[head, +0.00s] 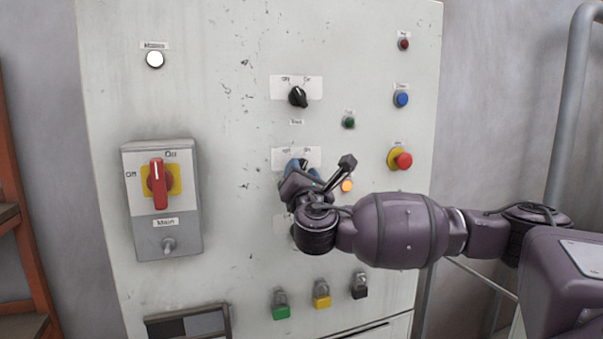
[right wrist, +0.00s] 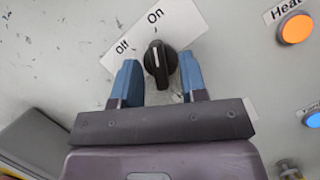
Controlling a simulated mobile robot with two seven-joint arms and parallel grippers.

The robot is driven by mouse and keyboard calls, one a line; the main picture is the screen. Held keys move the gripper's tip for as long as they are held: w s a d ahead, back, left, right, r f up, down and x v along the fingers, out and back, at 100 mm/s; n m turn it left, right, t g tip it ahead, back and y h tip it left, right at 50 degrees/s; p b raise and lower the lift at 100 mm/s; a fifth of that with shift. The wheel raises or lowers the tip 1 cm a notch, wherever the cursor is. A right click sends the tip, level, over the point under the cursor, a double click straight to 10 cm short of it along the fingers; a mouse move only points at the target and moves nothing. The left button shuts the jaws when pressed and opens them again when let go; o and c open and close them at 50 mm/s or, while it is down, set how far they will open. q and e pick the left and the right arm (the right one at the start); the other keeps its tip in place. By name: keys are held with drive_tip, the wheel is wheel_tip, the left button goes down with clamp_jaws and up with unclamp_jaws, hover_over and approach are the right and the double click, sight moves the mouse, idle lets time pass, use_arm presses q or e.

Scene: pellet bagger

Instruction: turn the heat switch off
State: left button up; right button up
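The heat switch is a black rotary knob (right wrist: 159,60) on a white Off/On plate (right wrist: 180,22) in the right wrist view. Its white pointer line points toward On. In the head view the plate (head: 283,156) shows, but the knob is mostly hidden by my right gripper. My right gripper (right wrist: 160,82) has its blue fingers apart, one on each side of the knob, with a visible gap to each. It also shows in the head view (head: 308,168). The lamp labelled "Hea…" (right wrist: 295,29) glows orange. My left gripper is not in view.
Above is another black Off/On knob (head: 298,97). The red main switch (head: 158,184) is at left. A red button (head: 403,160), blue button (head: 401,99) and green lamp (head: 348,122) are at right. Padlock-like tags (head: 321,297) hang below. A lit blue lamp (right wrist: 313,119) is near the gripper.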

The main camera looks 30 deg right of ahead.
drive_tip(key=shift+c, duration=0.7)
clamp_jaws()
drive_tip(key=shift+n, duration=0.5)
drive_tip(key=shift+s+d+r+n+t+y+p, duration=0.1)
drive_tip(key=shift+n+t+y+p, duration=0.4)
drive_tip(key=shift+n+y, duration=1.55)
drive_tip(key=shift+w+d+n+t+y+p, duration=0.2)
drive_tip(key=shift+n+y+p, duration=0.55)
drive_tip(key=shift+n, duration=2.6)
drive_tip(key=shift+s+d+r+n+t+y+p, duration=0.15)
drive_tip(key=shift+n+t+y+p, duration=0.35)
drive_tip(key=shift+n+y, duration=1.55)
drive_tip(key=shift+s+a+f+n+h, duration=0.1)
drive_tip(key=shift+n+h, duration=0.55)
drive_tip(key=shift+n, duration=0.2)
